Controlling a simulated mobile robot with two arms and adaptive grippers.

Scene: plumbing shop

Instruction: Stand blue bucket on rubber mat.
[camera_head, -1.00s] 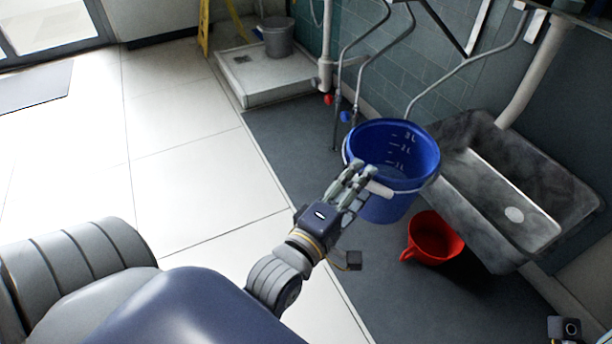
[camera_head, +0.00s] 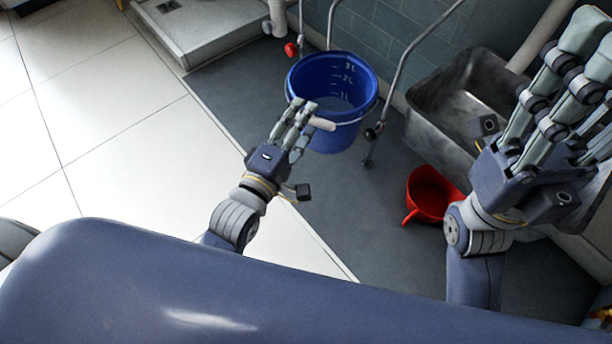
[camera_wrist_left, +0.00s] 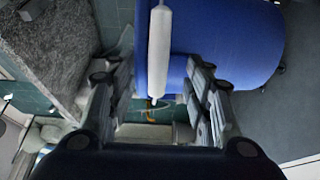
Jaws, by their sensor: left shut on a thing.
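The blue bucket (camera_head: 345,112), with white litre marks inside, is upright or nearly so in the head view, over the dark grey rubber mat (camera_head: 345,225). My left gripper (camera_head: 306,112) is shut on the white grip of its handle, at the bucket's near left side. The left wrist view shows the white grip (camera_wrist_left: 158,50) between the fingers and the blue wall (camera_wrist_left: 235,40) beside it. The bucket's base is partly hidden, and I cannot tell whether it touches the mat. My right gripper (camera_head: 596,48) is open and empty, in front of the sink.
A grey metal sink (camera_head: 425,125) and pipes (camera_head: 418,45) line the wall. A pale raised tray (camera_head: 205,30) lies behind left. The mat's near part and the white tiles (camera_head: 110,130) are clear.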

